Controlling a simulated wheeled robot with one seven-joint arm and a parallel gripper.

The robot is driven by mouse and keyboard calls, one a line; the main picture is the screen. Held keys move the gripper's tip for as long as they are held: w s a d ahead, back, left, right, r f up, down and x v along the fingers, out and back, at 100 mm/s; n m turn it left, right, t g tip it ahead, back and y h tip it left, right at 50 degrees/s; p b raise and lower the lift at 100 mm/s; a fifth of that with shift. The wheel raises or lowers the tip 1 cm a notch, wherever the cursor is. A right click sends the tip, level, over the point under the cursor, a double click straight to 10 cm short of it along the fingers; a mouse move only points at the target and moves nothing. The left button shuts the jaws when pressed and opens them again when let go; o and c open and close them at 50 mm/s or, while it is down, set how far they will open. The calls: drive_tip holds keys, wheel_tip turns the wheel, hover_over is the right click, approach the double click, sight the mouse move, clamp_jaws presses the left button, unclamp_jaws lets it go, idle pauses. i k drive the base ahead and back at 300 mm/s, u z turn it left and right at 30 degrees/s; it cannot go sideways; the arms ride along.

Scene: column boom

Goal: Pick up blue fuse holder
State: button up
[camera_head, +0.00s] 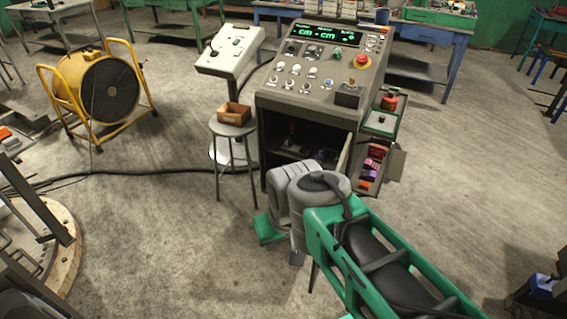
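Small coloured blocks, which look like fuse holders, sit in an open rack on the right side of the console: red ones (377,150), a purple one (371,167) and an orange one (364,186). They are too small to tell a clearly blue one apart. My green and grey arm reaches in from the lower right, its grey joint in front of the console's lower right corner. My gripper's fingers cannot be made out; they are hidden or out of view.
The grey console (285,100) has an open lower compartment with a door ajar. A stool (233,129) bearing a small wooden box (234,113) stands at its left, beside a white panel (231,50). A yellow fan (100,85) stands farther left. Floor at the right is mostly free.

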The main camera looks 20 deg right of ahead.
sight(321, 154)
drive_tip(key=u, duration=0.65)
drive_tip(key=i, duration=1.65)
drive_tip(key=z, duration=0.85)
drive_tip(key=i, duration=0.7)
drive_tip(key=z, duration=0.85)
drive_tip(key=i, duration=0.6)
